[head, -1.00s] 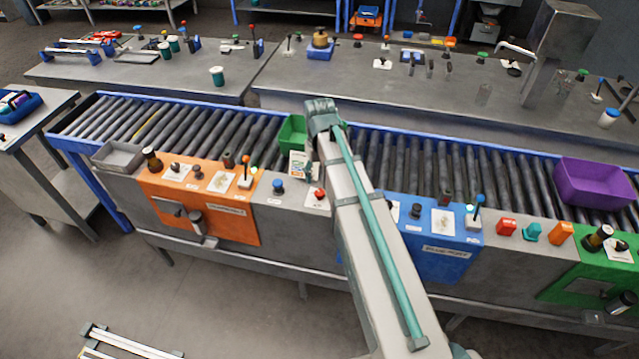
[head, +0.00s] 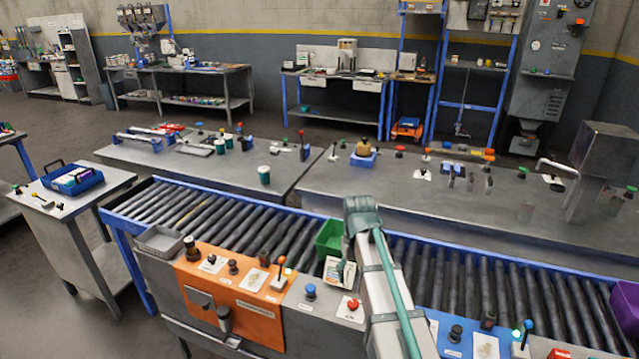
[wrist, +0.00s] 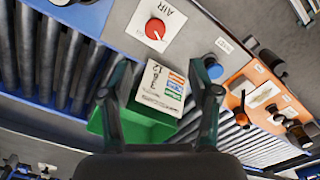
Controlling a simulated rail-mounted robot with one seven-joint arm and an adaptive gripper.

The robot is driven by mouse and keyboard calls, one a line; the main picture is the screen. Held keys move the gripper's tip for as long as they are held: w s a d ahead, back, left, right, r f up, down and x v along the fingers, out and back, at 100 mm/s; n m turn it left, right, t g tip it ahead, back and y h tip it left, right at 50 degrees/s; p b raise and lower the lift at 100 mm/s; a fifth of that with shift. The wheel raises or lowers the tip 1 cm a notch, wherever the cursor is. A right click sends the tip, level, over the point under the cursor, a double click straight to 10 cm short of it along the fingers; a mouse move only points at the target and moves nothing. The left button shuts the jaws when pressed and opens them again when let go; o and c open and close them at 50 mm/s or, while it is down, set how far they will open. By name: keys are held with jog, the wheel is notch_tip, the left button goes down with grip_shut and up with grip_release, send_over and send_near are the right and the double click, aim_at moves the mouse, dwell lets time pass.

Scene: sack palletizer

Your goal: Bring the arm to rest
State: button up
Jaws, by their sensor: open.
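My arm (head: 385,290) reaches out over the roller conveyor in the head view, bent at its far end. My gripper (wrist: 160,88) shows in the wrist view with its two dark fingers apart and nothing held between them. A green bin (wrist: 150,126) and a white card with coloured labels (wrist: 162,88) lie beyond the fingers; I cannot tell how near. In the head view the green bin (head: 329,238) is just left of the arm's end, with the card (head: 338,271) by it. The gripper is hidden there.
The roller conveyor (head: 235,226) runs below the arm. An orange panel (head: 235,305) with knobs and levers is to the left, and a red AIR knob (wrist: 155,29) is near the gripper. A purple bin (head: 626,305) is at right. Grey benches (head: 420,200) stand behind.

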jog(key=s+a+f+n+y+p, duration=0.1)
jog(key=s+a+f+n+y, duration=0.2)
jog(key=a+f, duration=1.35)
jog(key=s+d+f+m+g+h, duration=0.1)
jog(key=s+d+f+g, duration=0.1)
jog(key=s+d+f, duration=0.45)
jog(key=s+d+f+m+g+h, duration=0.1)
jog(key=s+d+f, duration=0.2)
jog(key=s+f, duration=0.7)
jog(key=s+d+f+m+g+h, duration=0.15)
jog(key=s+d+f, duration=0.35)
jog(key=s, duration=0.7)
jog(key=s+d+f+m+g+b, duration=0.1)
jog(key=s+d+f+g, duration=0.1)
jog(key=s, duration=1.1)
jog(key=shift+s+d+f, duration=0.15)
jog(key=shift+d+f, duration=0.15)
jog(key=shift+f, duration=0.4)
jog(key=shift+y, duration=0.25)
